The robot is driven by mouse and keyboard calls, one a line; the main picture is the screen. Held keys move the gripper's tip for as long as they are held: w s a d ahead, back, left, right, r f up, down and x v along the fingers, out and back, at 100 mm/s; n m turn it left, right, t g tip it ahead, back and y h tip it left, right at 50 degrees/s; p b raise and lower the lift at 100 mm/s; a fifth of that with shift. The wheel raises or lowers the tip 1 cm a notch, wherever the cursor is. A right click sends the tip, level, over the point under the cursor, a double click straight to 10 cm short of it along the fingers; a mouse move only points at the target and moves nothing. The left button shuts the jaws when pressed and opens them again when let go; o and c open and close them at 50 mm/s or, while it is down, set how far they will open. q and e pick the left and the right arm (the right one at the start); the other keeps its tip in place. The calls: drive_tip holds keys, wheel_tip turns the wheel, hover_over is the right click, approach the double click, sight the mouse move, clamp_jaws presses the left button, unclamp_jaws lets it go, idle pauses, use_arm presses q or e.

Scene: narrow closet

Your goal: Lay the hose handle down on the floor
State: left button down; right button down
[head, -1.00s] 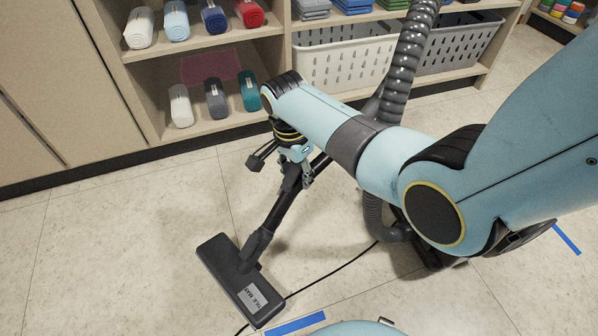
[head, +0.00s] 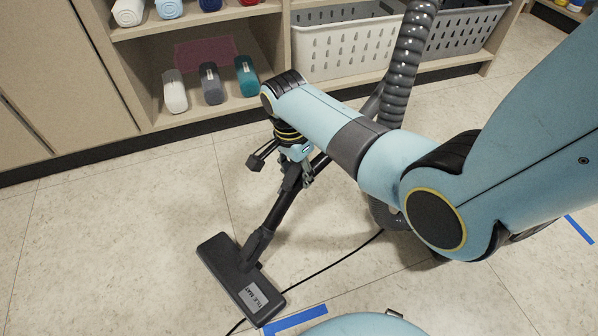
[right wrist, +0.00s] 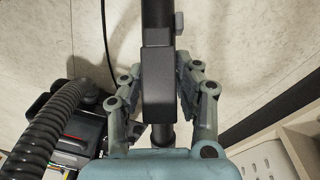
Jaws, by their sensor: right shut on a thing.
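The hose handle (head: 283,205) is a dark tube leaning diagonally, with a flat dark floor head (head: 240,280) on the tile floor at its lower end. My right gripper (head: 296,176) is shut on it above the floor head. In the right wrist view the right gripper (right wrist: 170,95) has one finger on each side of a dark block on the tube (right wrist: 156,75). The ribbed grey hose (head: 408,65) rises behind my right arm; it also shows in the right wrist view (right wrist: 50,125). The tube's upper end is largely hidden behind my arm. My left gripper is out of view.
Shelves with rolled towels (head: 212,84) and a white basket (head: 345,42) and grey basket (head: 460,38) stand along the back. A black cord (head: 325,268) runs across the floor to the floor head. Blue tape (head: 296,320) marks the floor. The floor at left is clear.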

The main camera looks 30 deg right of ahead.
drive_tip(key=shift+f, duration=0.5)
idle(0.4)
drive_tip(key=c, duration=0.9)
unclamp_jaws()
drive_tip(key=r, duration=0.7)
drive_tip(key=w+a+r, duration=0.1)
drive_tip(key=r, duration=0.3)
drive_tip(key=shift+r, duration=0.5)
